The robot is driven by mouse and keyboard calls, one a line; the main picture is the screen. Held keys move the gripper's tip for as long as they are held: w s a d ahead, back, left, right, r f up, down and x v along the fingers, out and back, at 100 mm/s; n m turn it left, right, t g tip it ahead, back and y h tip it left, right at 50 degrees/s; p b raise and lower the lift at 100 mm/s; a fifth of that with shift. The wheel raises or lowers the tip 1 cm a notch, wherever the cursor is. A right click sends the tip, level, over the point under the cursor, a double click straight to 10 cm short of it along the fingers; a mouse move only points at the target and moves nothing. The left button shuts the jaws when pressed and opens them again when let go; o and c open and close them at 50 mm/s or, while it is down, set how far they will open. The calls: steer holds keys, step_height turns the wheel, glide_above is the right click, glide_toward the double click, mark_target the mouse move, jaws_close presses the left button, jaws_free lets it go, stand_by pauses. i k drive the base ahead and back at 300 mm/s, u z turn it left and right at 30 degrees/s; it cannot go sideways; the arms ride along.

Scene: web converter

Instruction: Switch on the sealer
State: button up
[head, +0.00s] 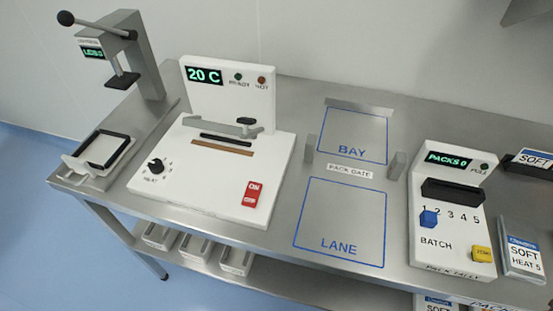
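The sealer (180,180) is a white unit at the left middle of the steel table. Its upright panel has a green display (204,75) reading 20 C and two small round lamps, one green and one red-brown. A grey bar (215,127) lies over a brown strip on its base. A black heat knob (156,165) sits at the base's front left. A red rocker switch (252,195) with white lettering sits at the front right; I cannot tell its position. My gripper is not in this view.
A lever press (140,55) with a tray stands at the left. BAY (352,135) and LANE (340,225) outlines are bare, with small grey gate posts between them. A pack tally unit (452,210) and SOFT packs (522,250) are at the right. Bins sit on the lower shelf.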

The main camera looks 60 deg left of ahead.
mark_target(251, 198)
steer(key=u, duration=2.6)
